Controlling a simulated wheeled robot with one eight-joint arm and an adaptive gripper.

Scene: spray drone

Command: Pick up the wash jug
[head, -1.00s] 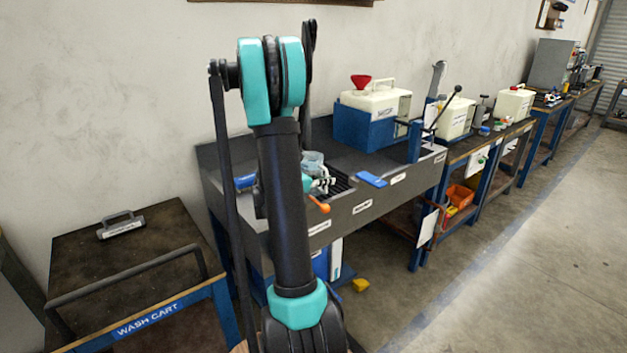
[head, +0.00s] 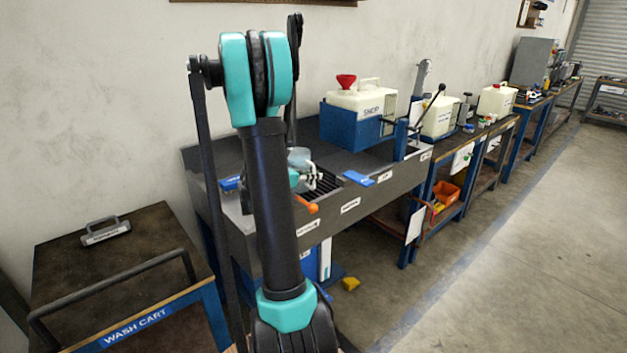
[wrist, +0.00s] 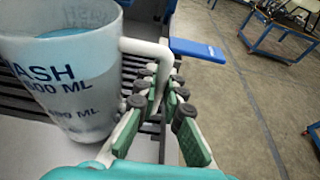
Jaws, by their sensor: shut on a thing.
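The wash jug (wrist: 65,75) is a translucent pale cup with dark lettering and volume marks, and it holds bluish liquid. Its white handle (wrist: 150,48) points toward my gripper. My gripper (wrist: 163,92), with green-padded fingers, is shut on that handle. In the head view the jug (head: 300,157) shows small beside my arm, over the slotted grate (head: 328,184) of the grey sink bench. It looks roughly upright. My arm hides part of it, and I cannot tell whether its base touches the grate.
A blue flat object (head: 369,179) lies on the bench right of the grate. An orange-tipped handle (head: 312,208) sticks out at the front edge. A blue-and-white tank unit (head: 357,112) stands behind. The wash cart (head: 140,262) is at left. Open floor lies to the right.

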